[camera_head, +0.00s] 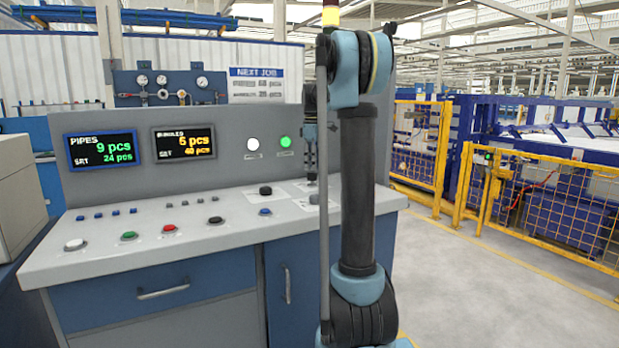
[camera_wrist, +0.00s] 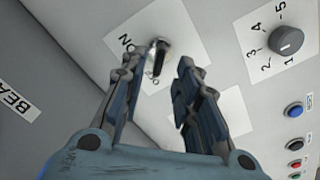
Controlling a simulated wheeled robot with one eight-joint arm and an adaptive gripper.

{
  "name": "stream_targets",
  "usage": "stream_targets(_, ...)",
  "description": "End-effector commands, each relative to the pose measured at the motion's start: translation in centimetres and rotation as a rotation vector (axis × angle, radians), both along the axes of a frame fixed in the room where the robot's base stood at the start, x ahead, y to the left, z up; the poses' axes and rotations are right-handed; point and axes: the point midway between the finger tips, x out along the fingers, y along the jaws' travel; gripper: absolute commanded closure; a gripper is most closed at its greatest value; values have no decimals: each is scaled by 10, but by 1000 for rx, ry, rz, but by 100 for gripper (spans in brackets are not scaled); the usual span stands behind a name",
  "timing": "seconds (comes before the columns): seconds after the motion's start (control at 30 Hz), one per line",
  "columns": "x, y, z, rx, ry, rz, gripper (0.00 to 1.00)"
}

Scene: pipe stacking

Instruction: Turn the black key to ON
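The black key (camera_wrist: 160,48) stands in a white label plate (camera_wrist: 180,25) at the top of the wrist view. The word ON is printed to the key's left. Other lettering just below the key is partly hidden by the left finger. My gripper (camera_wrist: 154,66) is open, its two fingers apart, with the key near the gap between the fingertips and closer to the left one. No contact with the key is clear. In the head view my gripper (camera_head: 311,175) points down over the console's right part, partly behind my arm; the key is too small to make out there.
A rotary selector (camera_wrist: 288,40) numbered 1 to 5 sits right of the key. Blue (camera_wrist: 294,110), red and green buttons lie below it. The console (camera_head: 110,262) carries several more buttons and two displays. Yellow fencing (camera_head: 560,205) stands at right beyond clear floor.

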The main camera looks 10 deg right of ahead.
Motion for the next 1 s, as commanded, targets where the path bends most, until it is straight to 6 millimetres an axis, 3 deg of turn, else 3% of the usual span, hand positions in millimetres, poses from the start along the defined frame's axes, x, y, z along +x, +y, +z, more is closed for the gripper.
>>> stream_targets(0.3, 0, 1, -41, 0, 0, 1, 71)
stream_targets(0.73, 0, 1, -49, 0, 0, 1, 71)
stream_targets(0.87, 0, 1, -49, 0, 0, 1, 100)
stream_targets(1.0, -1, 1, -49, 0, 1, 1, 100)
